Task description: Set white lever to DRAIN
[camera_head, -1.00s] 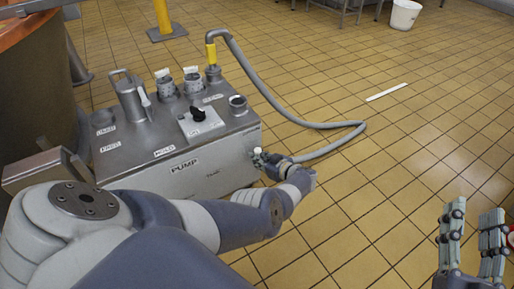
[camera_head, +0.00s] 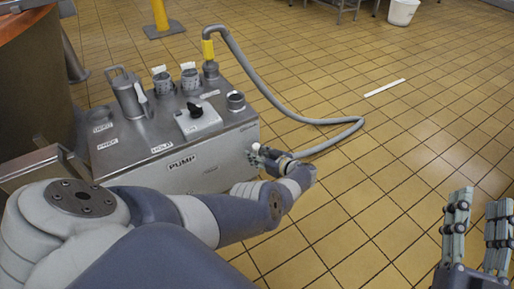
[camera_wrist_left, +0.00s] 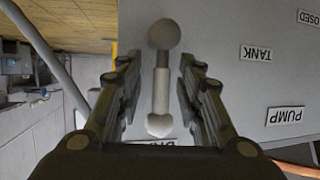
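The white lever (camera_wrist_left: 162,85) shows between the fingers of my left gripper (camera_wrist_left: 160,95) in the left wrist view. It has a round grey knob at the top and a pale end at the bottom. The fingers stand apart on either side, with visible gaps to the lever. In the head view my left gripper (camera_head: 267,156) is at the right end of the pump box's front, beside a small white knob. A label (camera_wrist_left: 152,142), perhaps DRAIN, is partly hidden by the gripper. The TANK label (camera_wrist_left: 256,53) lies right of the lever. My right gripper (camera_head: 476,232) is open and empty.
The metal pump box (camera_head: 212,175) carries a jug (camera_head: 131,97), cups and a black knob (camera_head: 195,109). A grey hose (camera_head: 300,119) loops over the tiled floor. A copper vat (camera_head: 32,90) stands at left. The floor at right is largely clear.

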